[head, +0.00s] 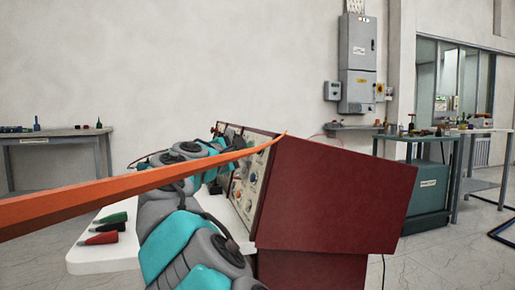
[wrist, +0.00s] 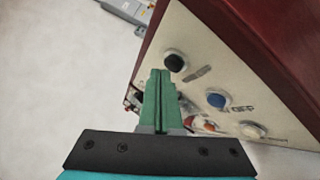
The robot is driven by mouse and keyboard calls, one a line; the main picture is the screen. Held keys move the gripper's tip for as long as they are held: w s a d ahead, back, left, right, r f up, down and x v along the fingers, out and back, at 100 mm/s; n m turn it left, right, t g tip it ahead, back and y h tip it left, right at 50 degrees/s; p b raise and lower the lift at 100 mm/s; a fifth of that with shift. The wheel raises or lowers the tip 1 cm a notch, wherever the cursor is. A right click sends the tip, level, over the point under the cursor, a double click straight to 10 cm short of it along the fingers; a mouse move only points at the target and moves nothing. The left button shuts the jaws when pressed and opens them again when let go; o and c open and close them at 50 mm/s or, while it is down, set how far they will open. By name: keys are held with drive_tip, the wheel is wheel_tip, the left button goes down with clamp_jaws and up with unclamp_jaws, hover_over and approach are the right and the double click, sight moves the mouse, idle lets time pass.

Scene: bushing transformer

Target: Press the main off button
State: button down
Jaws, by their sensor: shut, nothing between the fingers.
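The dark red console (head: 335,195) stands right of centre in the head view, with its pale control panel (head: 250,185) facing left and seen at a steep angle. In the wrist view the pale panel (wrist: 228,122) shows a black knob (wrist: 175,62), a blue knob (wrist: 216,100) and a whitish round control (wrist: 252,130). A red and white control (wrist: 200,124) is partly hidden behind my gripper. I cannot tell which one is the main off button. My gripper (wrist: 160,74) is shut and empty, its green fingertips just left of the black knob. Contact with the panel cannot be told.
An orange bar (head: 110,190) crosses the head view in front of my arm. A white tabletop (head: 90,258) holds green and red pieces (head: 103,232). A workbench (head: 55,140) stands at the far left, and a teal cabinet (head: 425,185) at the right.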

drive_tip(key=shift+s+a+r, duration=0.1)
drive_tip(key=shift+a, duration=0.25)
drive_tip(key=a+p, duration=0.1)
drive_tip(key=s+a+p, duration=0.1)
drive_tip(key=a, duration=0.1)
drive_tip(key=a+r+p, duration=0.1)
drive_tip(key=p, duration=0.1)
drive_tip(key=shift+s+a, duration=0.15)
drive_tip(key=shift+a, duration=0.15)
drive_tip(key=shift+r, duration=0.1)
idle(0.7)
